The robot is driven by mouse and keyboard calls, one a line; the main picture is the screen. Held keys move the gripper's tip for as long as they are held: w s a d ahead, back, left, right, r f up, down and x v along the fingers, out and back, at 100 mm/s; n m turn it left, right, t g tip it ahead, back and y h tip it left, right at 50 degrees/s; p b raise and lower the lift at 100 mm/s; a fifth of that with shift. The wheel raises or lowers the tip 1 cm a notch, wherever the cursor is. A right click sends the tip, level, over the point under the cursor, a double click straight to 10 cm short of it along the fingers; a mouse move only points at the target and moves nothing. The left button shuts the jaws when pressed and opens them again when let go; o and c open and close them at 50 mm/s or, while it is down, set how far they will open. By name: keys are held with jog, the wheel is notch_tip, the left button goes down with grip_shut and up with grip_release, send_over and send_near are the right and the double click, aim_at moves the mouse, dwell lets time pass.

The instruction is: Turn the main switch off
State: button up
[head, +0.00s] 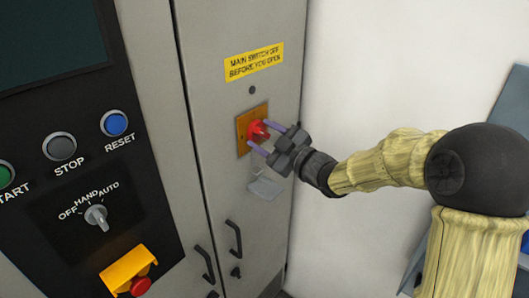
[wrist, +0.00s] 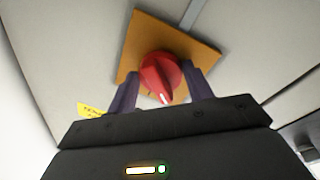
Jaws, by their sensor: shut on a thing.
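The main switch (head: 259,131) is a red rotary knob on a square orange-yellow plate (head: 242,136) on the grey cabinet door, under a yellow label (head: 254,62) reading "MAIN SWITCH OFF BEFORE YOU OPEN". My gripper (head: 268,137) is at the knob, its purple fingers on either side of it, shut on it. In the wrist view the red knob (wrist: 158,74) sits between the two fingers (wrist: 161,88), with a white mark on its handle pointing toward the gripper body. The orange plate (wrist: 135,45) shows around it. Any position lettering cannot be read.
A black control panel (head: 60,145) at the left carries START, STOP and RESET buttons, an OFF-HAND-AUTO selector (head: 96,216) and a red button (head: 141,286) by a yellow guard. Black door handles (head: 234,239) stick out below the switch. The white wall right of the cabinet is clear.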

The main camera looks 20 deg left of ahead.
jog(key=n+b, duration=0.1)
jog(key=b, duration=0.1)
jog(key=n+b, duration=0.2)
jog(key=b, duration=0.1)
jog(key=n+b, duration=0.2)
jog(key=shift+w+f+b, duration=0.1)
jog(key=shift+f+b, duration=0.2)
jog(key=shift+f, duration=0.05)
jog(key=n+g+b, duration=0.1)
jog(key=n+b, duration=0.1)
jog(key=shift+r+n+y+b, duration=0.1)
jog(key=shift+n+y+b, duration=0.2)
jog(key=shift+y+b, duration=0.1)
jog(key=shift+r+n+b, duration=0.2)
jog(key=shift+n+b, duration=0.45)
jog(key=shift+n, duration=0.05)
jog(key=o, duration=1)
jog(key=shift+r, duration=0.1)
